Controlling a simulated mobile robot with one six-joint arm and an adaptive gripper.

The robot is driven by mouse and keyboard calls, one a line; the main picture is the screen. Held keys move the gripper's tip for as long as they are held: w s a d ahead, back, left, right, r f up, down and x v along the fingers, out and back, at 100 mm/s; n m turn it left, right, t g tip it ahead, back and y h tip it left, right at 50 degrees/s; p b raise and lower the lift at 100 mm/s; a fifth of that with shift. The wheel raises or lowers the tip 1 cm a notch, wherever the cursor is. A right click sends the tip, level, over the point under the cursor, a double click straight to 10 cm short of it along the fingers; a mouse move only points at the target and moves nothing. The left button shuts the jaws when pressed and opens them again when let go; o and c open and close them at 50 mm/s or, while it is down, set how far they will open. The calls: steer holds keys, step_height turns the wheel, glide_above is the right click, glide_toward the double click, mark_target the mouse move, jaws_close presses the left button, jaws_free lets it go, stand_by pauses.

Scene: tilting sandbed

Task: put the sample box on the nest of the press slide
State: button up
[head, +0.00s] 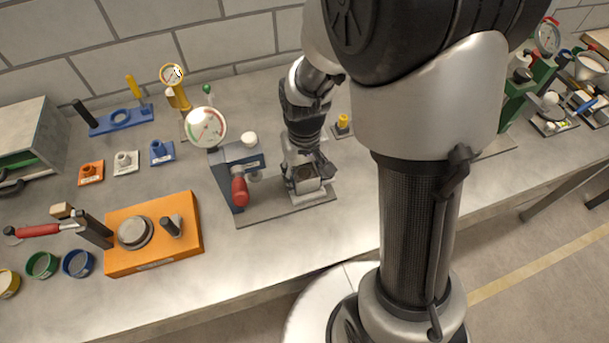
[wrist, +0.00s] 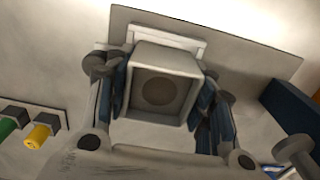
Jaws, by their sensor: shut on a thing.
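The sample box (wrist: 188,61) is a light grey, square open box with a round dark disc at its bottom. It sits between the two fingers of my gripper (wrist: 165,95), which is shut on its sides. In the head view the box (head: 306,186) is below my gripper (head: 308,170), over the right part of the press's grey base plate (head: 268,212). A pale rectangular piece (wrist: 172,36), perhaps the slide's nest, shows just behind the box in the wrist view. I cannot tell whether the box touches it. The press (head: 226,170) has a dial and a red handle.
An orange block (head: 185,240) with a round grey pad stands left of the press. A yellow-topped piece (head: 343,122) stands right of my gripper. The bench front below the base plate is clear.

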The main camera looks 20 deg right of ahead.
steer(key=shift+f, duration=0.2)
steer(key=o, duration=1.1)
steer(key=shift+c, duration=0.2)
step_height(320, 180, up, 12)
steer(key=r+p, duration=0.1)
steer(key=p, duration=0.3)
steer(key=s+r+t, duration=0.4)
steer(key=s+r, duration=0.8)
steer(key=s, duration=0.3)
steer(key=shift+t, duration=0.3)
